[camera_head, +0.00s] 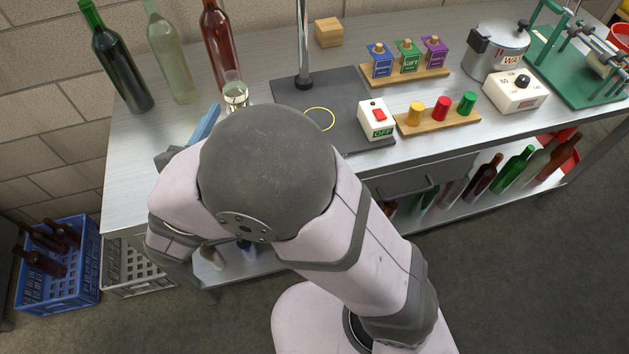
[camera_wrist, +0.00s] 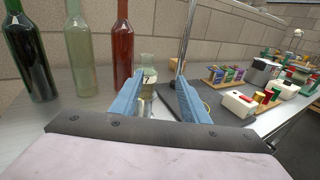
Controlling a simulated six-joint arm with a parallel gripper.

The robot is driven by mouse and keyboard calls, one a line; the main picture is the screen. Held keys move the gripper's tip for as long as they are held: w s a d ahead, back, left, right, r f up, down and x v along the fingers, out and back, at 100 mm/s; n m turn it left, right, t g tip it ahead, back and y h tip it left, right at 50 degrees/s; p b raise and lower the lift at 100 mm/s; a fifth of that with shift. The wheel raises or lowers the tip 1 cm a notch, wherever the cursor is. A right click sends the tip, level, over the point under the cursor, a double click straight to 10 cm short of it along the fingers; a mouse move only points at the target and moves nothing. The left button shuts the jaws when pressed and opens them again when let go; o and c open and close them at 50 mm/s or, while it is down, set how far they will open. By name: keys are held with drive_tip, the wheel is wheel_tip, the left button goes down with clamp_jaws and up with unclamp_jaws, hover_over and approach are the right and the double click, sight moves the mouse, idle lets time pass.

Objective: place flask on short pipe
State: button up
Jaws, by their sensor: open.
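The flask (camera_head: 236,92) is clear glass with pale liquid. It stands upright near the back left of the bench, beside a red-brown bottle. In the wrist view the flask (camera_wrist: 148,70) shows a dark "7" and lies beyond and between my fingertips. My gripper (camera_wrist: 160,77) is open, with its two blue fingers apart and nothing visibly held.
Tall bottles, one of them red-brown (camera_head: 221,45), stand behind and left of the flask. A dark stand base (camera_head: 345,88) with an upright rod and a yellow ring (camera_head: 320,119) is to the right. Further right are a switch box (camera_head: 377,120), coloured knobs and a metal pot (camera_head: 497,52).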

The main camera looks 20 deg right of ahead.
drive_tip(key=s+d+f+m+g+h, duration=0.1)
drive_tip(key=s+d+f+m+g, duration=0.1)
drive_tip(key=d, duration=0.4)
drive_tip(key=s+d+f+m+g+h, duration=0.1)
drive_tip(key=s+d+f+m+g, duration=0.2)
drive_tip(key=d+f+m+g, duration=0.1)
drive_tip(key=s+d+f+m+g, duration=0.2)
drive_tip(key=d+m+g, duration=0.3)
drive_tip(key=d, duration=0.3)
drive_tip(key=shift+s+d+f+h, duration=0.2)
drive_tip(key=shift+d+f+h, duration=0.1)
drive_tip(key=shift+f+h, duration=0.15)
drive_tip(key=s+f+m+g+y, duration=0.2)
drive_tip(key=s+f+m+y, duration=0.1)
drive_tip(key=m, duration=0.6)
drive_tip(key=s+a+f+m+g+y, duration=0.1)
drive_tip(key=s+f+m+y, duration=0.3)
drive_tip(key=m, duration=0.6)
drive_tip(key=s+g+y, duration=0.1)
drive_tip(key=s+y, duration=0.1)
drive_tip(key=y, duration=0.1)
drive_tip(key=shift+s+a+g, duration=0.2)
drive_tip(key=shift+s+g, duration=0.1)
drive_tip(key=shift+f+y, duration=0.1)
drive_tip(key=shift+y, duration=0.15)
wheel_tip(320, 180, up, 8)
drive_tip(key=p, duration=0.7)
drive_tip(key=shift+f+p, duration=0.2)
drive_tip(key=shift+p, duration=0.1)
